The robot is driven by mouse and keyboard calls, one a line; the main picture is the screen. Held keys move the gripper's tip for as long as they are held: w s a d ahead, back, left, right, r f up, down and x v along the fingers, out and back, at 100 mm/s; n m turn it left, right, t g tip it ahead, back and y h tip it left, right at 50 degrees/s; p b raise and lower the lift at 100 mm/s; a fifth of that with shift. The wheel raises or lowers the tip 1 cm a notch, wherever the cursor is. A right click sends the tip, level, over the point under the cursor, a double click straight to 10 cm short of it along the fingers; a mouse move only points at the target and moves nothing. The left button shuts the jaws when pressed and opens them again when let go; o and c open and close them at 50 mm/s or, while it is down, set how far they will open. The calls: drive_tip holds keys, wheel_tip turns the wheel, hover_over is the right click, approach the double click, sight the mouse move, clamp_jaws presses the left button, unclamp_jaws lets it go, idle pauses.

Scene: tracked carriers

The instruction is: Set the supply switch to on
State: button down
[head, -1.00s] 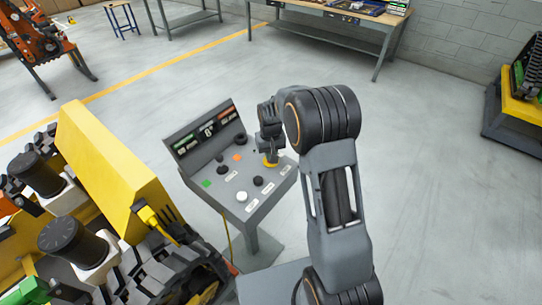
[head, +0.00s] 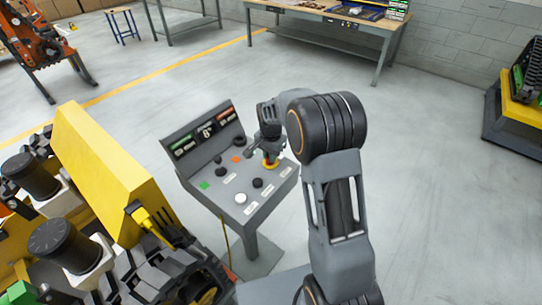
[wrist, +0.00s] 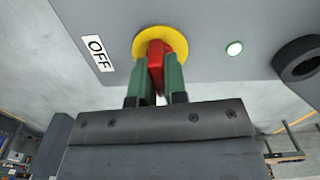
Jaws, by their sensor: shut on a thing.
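The supply switch has a red handle (wrist: 156,56) on a round yellow base (wrist: 152,33), set in the grey panel of a control console (head: 262,207). In the head view its yellow base (head: 270,165) shows at the right side of the panel, below my gripper (head: 268,154). In the wrist view the green fingers of my gripper (wrist: 159,76) are shut on the red handle, one on each side. A white OFF label (wrist: 98,53) lies left of the yellow base. The handle's lower part is hidden between the fingers.
The panel also bears a green button (head: 204,185), a white knob (head: 241,198) and several black knobs. A black ring-shaped part (wrist: 299,60) stands right of the switch. Yellow machinery (head: 105,165) stands close on the left.

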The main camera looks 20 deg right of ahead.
drive_tip(key=shift+r+m, duration=0.1)
drive_tip(key=shift+m, duration=0.6)
drive_tip(key=c, duration=1.2)
unclamp_jaws()
drive_tip(key=shift+o, duration=0.2)
wheel_tip(320, 180, up, 14)
drive_tip(key=shift+b, duration=0.4)
